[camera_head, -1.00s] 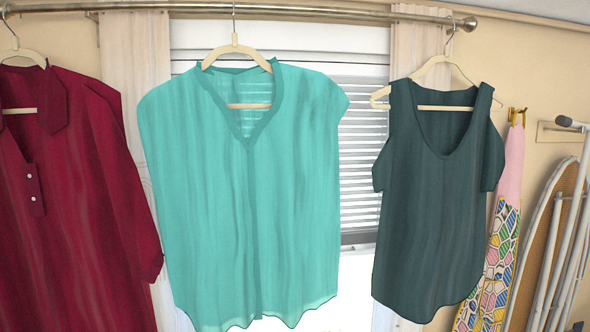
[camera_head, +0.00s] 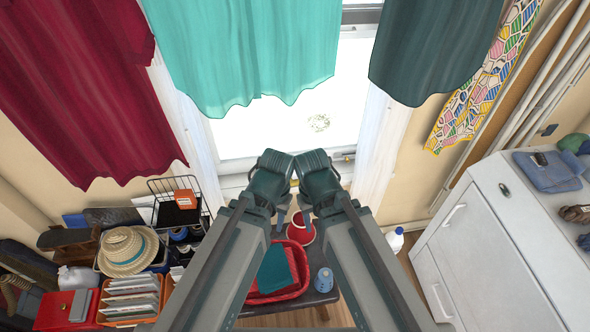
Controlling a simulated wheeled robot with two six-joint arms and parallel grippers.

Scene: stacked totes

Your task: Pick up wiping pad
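I cannot pick out the wiping pad with certainty. A teal flat piece (camera_head: 274,270) lies in a red basket (camera_head: 304,288) on a dark low table, partly hidden by my arms. A folded blue cloth (camera_head: 548,171) lies on the white cabinet at the right. My two arms reach up from the bottom centre, and their far ends sit close together over the table. The ends of my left arm (camera_head: 279,215) and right arm (camera_head: 303,212) show only partly. I cannot make out their fingers or anything held.
The white cabinet (camera_head: 487,260) stands at the right. A red bowl (camera_head: 301,228) and a blue spool-like item (camera_head: 323,280) are on the dark table (camera_head: 325,299). A straw hat (camera_head: 128,251) and orange file bins (camera_head: 130,299) crowd the left.

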